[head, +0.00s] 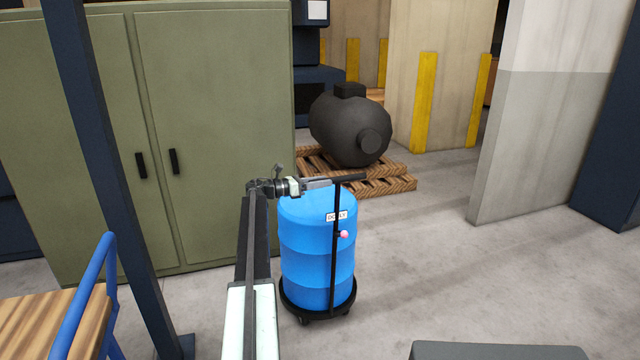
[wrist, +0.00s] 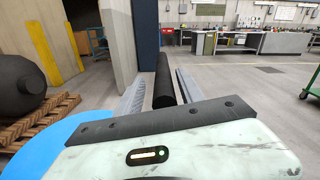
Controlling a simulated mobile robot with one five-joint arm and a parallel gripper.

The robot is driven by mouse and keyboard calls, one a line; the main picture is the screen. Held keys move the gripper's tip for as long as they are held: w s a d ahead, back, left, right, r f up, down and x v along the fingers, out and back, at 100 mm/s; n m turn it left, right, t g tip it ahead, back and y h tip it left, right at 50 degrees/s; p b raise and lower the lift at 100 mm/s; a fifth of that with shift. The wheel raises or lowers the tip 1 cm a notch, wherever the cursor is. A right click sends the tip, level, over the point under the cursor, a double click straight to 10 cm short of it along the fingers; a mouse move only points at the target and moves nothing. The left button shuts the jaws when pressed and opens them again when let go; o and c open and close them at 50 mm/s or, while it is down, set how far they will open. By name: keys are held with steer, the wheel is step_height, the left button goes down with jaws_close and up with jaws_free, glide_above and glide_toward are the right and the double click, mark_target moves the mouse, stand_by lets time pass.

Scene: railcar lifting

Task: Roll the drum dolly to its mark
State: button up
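The drum dolly (head: 318,306) is a black round base on small casters, with an upright post and a black crossbar handle (head: 350,178). A blue drum (head: 305,240) stands upright on it, with a white label partly hidden by the post. A pink knob (head: 344,234) sits on the post. My gripper (head: 326,183) is at the handle, above the drum's top. In the wrist view the handle (wrist: 163,80) lies between the two fingers, with a gap visible beside it, so my gripper (wrist: 166,78) looks open around it. No floor mark is visible.
A green cabinet (head: 215,130) stands close behind the drum at left. A dark tank (head: 345,130) rests on a wooden pallet (head: 395,185) behind. A blue-railed cart (head: 85,300) and a navy post (head: 105,170) are at left. Open floor (head: 450,260) lies right, before a partition wall (head: 535,140).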

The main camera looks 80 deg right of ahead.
steer(key=v, duration=0.7)
steer(key=shift+w, duration=0.3)
steer(key=shift+a, duration=0.15)
